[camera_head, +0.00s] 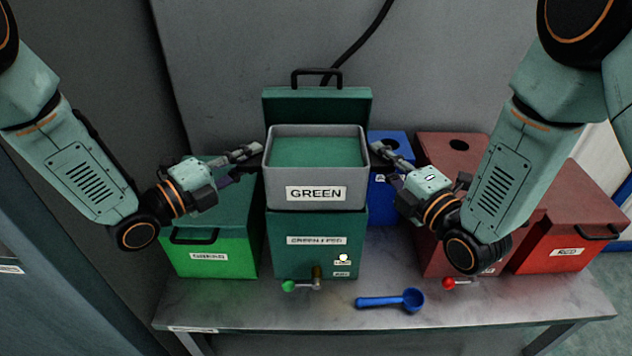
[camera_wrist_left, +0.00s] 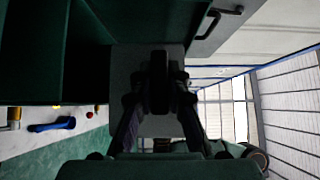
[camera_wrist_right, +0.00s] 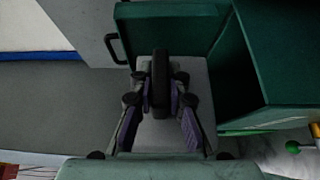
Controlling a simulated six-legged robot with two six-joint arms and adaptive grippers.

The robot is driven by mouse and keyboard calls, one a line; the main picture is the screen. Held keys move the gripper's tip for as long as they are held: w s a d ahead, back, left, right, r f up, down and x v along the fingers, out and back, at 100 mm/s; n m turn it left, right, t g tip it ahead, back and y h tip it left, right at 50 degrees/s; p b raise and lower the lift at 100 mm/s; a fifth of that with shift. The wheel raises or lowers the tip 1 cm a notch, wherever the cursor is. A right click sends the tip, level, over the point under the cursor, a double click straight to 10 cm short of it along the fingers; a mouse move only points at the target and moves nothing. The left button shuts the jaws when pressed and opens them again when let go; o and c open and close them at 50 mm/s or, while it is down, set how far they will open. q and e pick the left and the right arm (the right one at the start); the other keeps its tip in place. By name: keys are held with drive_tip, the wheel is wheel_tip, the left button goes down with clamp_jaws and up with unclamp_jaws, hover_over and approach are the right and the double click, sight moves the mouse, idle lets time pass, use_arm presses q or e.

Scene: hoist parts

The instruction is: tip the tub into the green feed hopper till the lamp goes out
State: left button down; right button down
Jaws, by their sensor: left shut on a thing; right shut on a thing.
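The grey tub (camera_head: 285,190), labelled GREEN and filled with green material, is level above the green feed hopper (camera_head: 290,225). The hopper's lid (camera_head: 318,106) stands open behind the tub. The hopper's mouth is hidden by the tub in the head view. My right gripper (camera_head: 376,149) is shut on the tub's right side, around a similar handle (camera_wrist_right: 161,78).
A green box (camera_head: 215,262) stands left of the hopper. A blue box (camera_head: 388,205) stands behind right, and a red hopper (camera_head: 440,150) and red bin (camera_head: 570,235) stand right. A blue scoop (camera_head: 390,301) lies on the bench (camera_head: 250,318) in front. A green-knobbed valve (camera_head: 290,286) sticks out below the hopper.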

use_arm(q)
drive_tip(key=shift+w+d+f, duration=0.1)
drive_tip(key=shift+w+d, duration=0.05)
drive_tip(key=shift+w, duration=0.2)
use_arm(e)
drive_tip(key=shift+w+d+f, duration=0.1)
drive_tip(key=shift+w+d, duration=0.05)
drive_tip(key=shift+w, duration=0.2)
use_arm(q)
drive_tip(key=shift+s+a+r, duration=0.2)
drive_tip(key=shift+s+a, duration=0.05)
drive_tip(key=shift+s, duration=0.1)
use_arm(e)
drive_tip(key=shift+s+a+r, duration=0.2)
drive_tip(key=shift+s+a, duration=0.05)
drive_tip(key=shift+s, duration=0.1)
use_arm(q)
drive_tip(key=shift+w+d+f, duration=0.1)
drive_tip(key=shift+w+d, duration=0.05)
drive_tip(key=shift+w, duration=0.1)
use_arm(e)
drive_tip(key=shift+w+d+f, duration=0.1)
drive_tip(key=shift+w, duration=0.15)
